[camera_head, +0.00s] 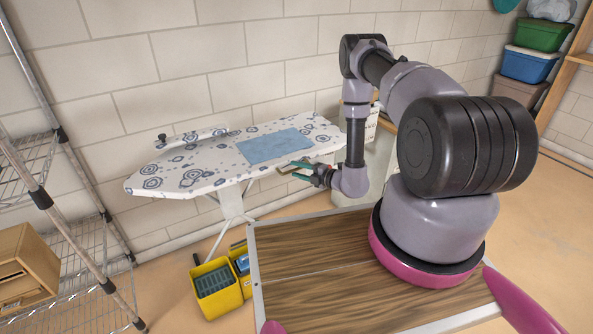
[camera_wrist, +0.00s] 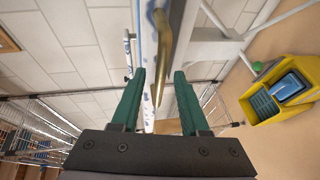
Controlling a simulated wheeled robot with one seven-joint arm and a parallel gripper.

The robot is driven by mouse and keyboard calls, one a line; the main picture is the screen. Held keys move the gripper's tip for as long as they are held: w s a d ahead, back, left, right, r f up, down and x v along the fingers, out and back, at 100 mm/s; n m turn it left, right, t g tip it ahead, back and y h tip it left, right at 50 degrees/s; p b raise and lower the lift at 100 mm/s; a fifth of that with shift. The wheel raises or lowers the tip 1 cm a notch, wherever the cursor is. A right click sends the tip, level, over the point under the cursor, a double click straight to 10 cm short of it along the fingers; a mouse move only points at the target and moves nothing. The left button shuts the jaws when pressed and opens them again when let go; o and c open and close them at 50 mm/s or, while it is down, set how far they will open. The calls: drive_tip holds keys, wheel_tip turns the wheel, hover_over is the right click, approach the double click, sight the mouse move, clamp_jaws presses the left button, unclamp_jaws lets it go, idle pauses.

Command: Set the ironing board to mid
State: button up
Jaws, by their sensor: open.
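The ironing board (camera_head: 205,165) stands against the wall in the head view, with a white cover patterned in blue-grey circles. A folded blue cloth (camera_head: 272,146) lies on its top. My gripper (camera_head: 290,169) is at the board's front edge, right of its middle. In the wrist view my gripper (camera_wrist: 160,73) is open, its green fingers apart. The board (camera_wrist: 148,65) appears edge-on there, running up between the fingers. A brass-coloured curved lever (camera_wrist: 178,48) lies beside the board's edge, its tip reaching toward the finger gap. I cannot tell whether a finger touches it.
A white support frame (camera_wrist: 215,48) is under the board. A yellow bucket (camera_head: 218,287) stands on the floor below, also in the wrist view (camera_wrist: 297,90). A wire shelf (camera_head: 85,265) stands at left. Stacked bins (camera_head: 527,66) are at back right.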

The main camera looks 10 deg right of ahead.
drive_tip(key=shift+w+a, duration=0.25)
drive_tip(key=shift+w, duration=0.05)
clamp_jaws()
idle(1.3)
